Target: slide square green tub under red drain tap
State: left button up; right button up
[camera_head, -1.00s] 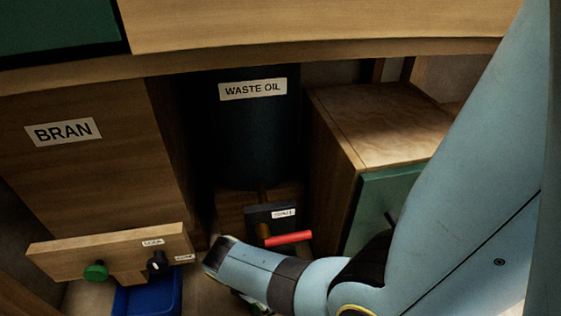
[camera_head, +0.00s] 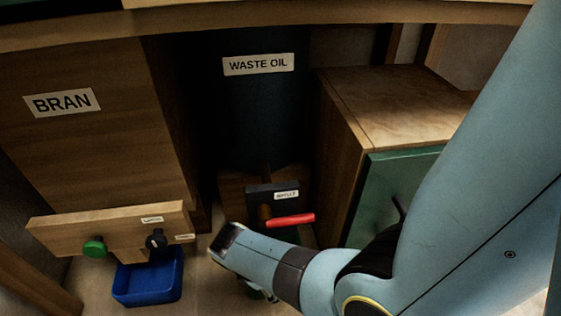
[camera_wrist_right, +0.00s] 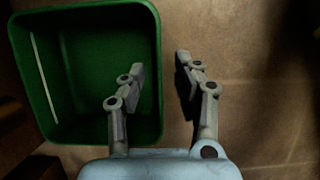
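The square green tub (camera_wrist_right: 85,125) fills the left of the right wrist view, empty, seen from above. In the head view my right arm hides most of it; a green patch shows just below the red tap. My right gripper (camera_wrist_right: 160,66) is open. One finger is over the tub's inside and the other is outside, with the tub's right wall between them and gaps at both sides. The red drain tap (camera_head: 290,220) sticks out below a dark labelled block (camera_head: 262,197), under the dark WASTE OIL drum (camera_head: 255,120). My left gripper is out of view.
A blue tub (camera_head: 148,285) stands on the floor under the BRAN bin's board (camera_head: 110,228), which carries a green knob (camera_head: 94,247) and a black knob (camera_head: 156,240). A wooden cabinet (camera_head: 400,105) with a green front is at right. A bench edge crosses the top.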

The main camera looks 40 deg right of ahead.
grip_shut()
jog(key=shift+w, duration=0.1)
dwell(0.6)
